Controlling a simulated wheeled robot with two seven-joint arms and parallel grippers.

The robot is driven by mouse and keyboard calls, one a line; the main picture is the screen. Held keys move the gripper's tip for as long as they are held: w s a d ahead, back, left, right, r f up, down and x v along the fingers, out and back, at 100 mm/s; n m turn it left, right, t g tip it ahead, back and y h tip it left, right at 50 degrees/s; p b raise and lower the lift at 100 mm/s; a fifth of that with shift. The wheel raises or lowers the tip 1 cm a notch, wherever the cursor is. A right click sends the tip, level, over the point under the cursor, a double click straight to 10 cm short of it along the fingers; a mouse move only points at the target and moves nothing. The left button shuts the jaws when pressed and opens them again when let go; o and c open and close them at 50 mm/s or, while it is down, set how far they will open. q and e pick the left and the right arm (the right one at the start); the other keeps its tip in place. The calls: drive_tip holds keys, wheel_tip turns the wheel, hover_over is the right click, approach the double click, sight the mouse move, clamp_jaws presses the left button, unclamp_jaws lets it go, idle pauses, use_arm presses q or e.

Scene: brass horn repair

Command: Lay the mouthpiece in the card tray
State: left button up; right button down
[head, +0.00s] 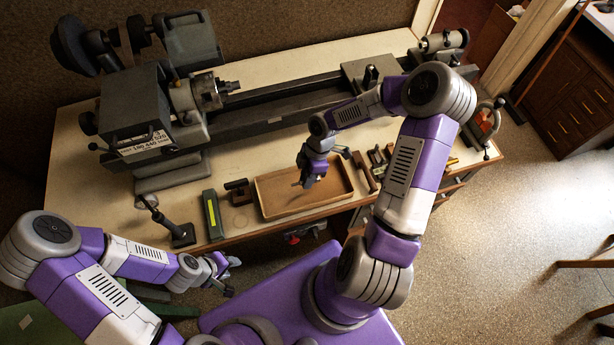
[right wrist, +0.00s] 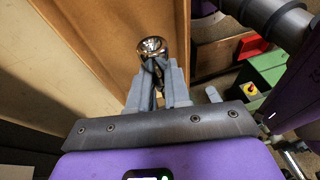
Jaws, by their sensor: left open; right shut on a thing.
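The card tray (head: 278,196) is a shallow brown open box near the front edge of the bench. My right gripper (head: 308,182) is over the tray, pointing down. In the right wrist view its fingers (right wrist: 157,82) are shut on the mouthpiece (right wrist: 152,46), a small shiny metal cup with its round rim showing. The rest of the mouthpiece is hidden by the fingers. The tray also fills the left of that view (right wrist: 88,45); I cannot tell whether the mouthpiece touches it. My left gripper (head: 230,276) is open and empty, in front of the bench.
A lathe (head: 165,105) stands along the back of the bench. Left of the tray are a green box with a yellow strip (head: 212,214), a small wood-and-dark block (head: 238,190) and a dark stand (head: 178,232). Several small tools (head: 378,162) lie right of the tray.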

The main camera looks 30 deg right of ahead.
sight(305, 197)
drive_tip(key=shift+f+b, duration=2.75)
drive_tip(key=shift+f, duration=1.05)
drive_tip(key=shift+f, duration=0.25)
drive_tip(key=c, duration=1)
unclamp_jaws()
drive_tip(key=shift+o, duration=0.3)
drive_tip(key=shift+o, duration=1.1)
drive_tip(key=shift+s, duration=0.1)
